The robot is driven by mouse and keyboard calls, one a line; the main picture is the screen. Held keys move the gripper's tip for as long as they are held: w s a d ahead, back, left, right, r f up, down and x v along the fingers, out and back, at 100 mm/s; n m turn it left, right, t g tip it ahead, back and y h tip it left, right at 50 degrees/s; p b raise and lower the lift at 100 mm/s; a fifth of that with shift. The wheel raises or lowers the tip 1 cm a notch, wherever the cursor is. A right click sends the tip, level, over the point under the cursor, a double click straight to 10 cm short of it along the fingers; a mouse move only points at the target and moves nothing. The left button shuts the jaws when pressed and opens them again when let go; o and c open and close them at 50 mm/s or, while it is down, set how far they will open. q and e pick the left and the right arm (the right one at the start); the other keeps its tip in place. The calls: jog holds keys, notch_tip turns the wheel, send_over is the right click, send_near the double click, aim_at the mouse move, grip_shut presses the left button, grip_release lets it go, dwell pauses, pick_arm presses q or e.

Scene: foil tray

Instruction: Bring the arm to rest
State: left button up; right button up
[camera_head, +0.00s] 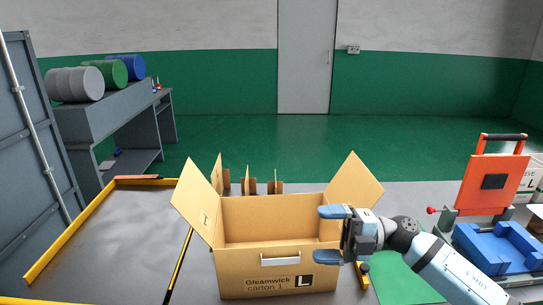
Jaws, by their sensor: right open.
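My right gripper (325,235) comes in from the lower right, with blue fingertips spread apart and nothing between them. It is in front of the right side of an open cardboard carton (238,272) marked "Gleamwick carton 1" and "L". Its fingers point left, one near the carton's rim and the other lower, by the front face. I cannot tell whether they touch the carton. The carton stands upright with its flaps spread. Its visible inner back wall is bare, and its floor is hidden. My left gripper is not in view.
A grey tray area with yellow edges (68,232) lies left of the carton. A green mat (395,280) lies right, partly behind my arm. An orange and blue device (492,182) stands far right. A grey bench (95,121) with rolls stands back left. Open green floor lies behind.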

jog(key=s+d+f+m+t+h+p, duration=0.25)
jog(key=s+f+m+t+h, duration=0.5)
jog(key=m, duration=0.65)
jog(key=s+d+f+m+t+h+p, duration=0.1)
jog(key=s+d+f+m+t+h, duration=0.35)
jog(key=f+m+t, duration=0.7)
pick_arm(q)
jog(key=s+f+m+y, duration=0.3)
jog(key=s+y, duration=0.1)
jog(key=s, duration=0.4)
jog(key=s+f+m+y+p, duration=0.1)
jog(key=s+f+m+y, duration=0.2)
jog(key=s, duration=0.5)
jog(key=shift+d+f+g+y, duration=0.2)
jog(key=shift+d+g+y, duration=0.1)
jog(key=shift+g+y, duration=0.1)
pick_arm(e)
jog(key=s+d+f+m+g+h, duration=0.1)
jog(key=s+f+m+g+h, duration=0.2)
jog(key=s+f, duration=0.8)
jog(key=m+g, duration=0.2)
jog(key=g, duration=0.2)
jog(key=shift+d+m+g+h, duration=0.3)
jog(key=shift+d+m, duration=0.05)
jog(key=shift+d, duration=0.05)
